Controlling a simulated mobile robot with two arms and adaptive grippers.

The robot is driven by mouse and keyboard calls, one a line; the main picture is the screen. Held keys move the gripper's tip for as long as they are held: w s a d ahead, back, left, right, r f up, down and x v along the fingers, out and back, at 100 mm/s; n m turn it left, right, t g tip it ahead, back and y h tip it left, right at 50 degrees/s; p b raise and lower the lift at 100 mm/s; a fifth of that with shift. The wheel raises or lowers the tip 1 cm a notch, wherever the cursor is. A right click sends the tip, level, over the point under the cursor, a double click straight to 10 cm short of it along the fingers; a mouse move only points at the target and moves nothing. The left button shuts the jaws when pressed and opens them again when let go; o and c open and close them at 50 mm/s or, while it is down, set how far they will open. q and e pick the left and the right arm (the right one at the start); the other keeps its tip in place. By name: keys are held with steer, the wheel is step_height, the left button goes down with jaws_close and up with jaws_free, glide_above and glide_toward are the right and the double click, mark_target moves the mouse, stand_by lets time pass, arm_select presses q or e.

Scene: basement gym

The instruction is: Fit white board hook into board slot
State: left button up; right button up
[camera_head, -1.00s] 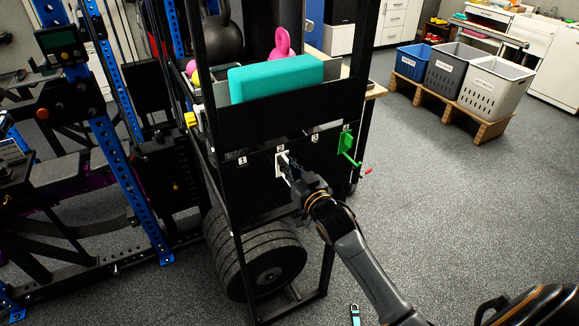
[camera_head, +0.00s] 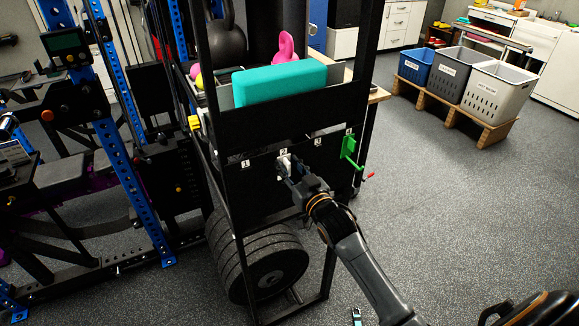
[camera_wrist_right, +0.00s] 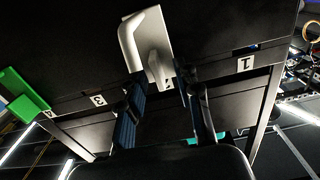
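The white hook (camera_head: 284,164) is against the black board (camera_head: 245,185) just below label 2 in the head view. In the wrist view, the hook (camera_wrist_right: 150,45) shows its flat plate and bent prong; whether it sits fully in the slot cannot be told. My right gripper (camera_head: 290,174) is in front of the board just below the hook. In the wrist view, the fingers of this gripper (camera_wrist_right: 163,88) are spread, with the plate's near end close to the gap between them and no clear grip on it. My left gripper is not in view.
A green hook (camera_head: 350,150) with a red-tipped rod is on the board at label 4. A teal block (camera_head: 278,80) and a pink kettlebell (camera_head: 285,46) are on the rack above. Weight plates (camera_head: 265,270) sit below. Open floor lies to the right, before three bins (camera_head: 495,92).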

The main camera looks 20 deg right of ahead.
steer(key=s, duration=1.2)
steer(key=shift+d, duration=0.2)
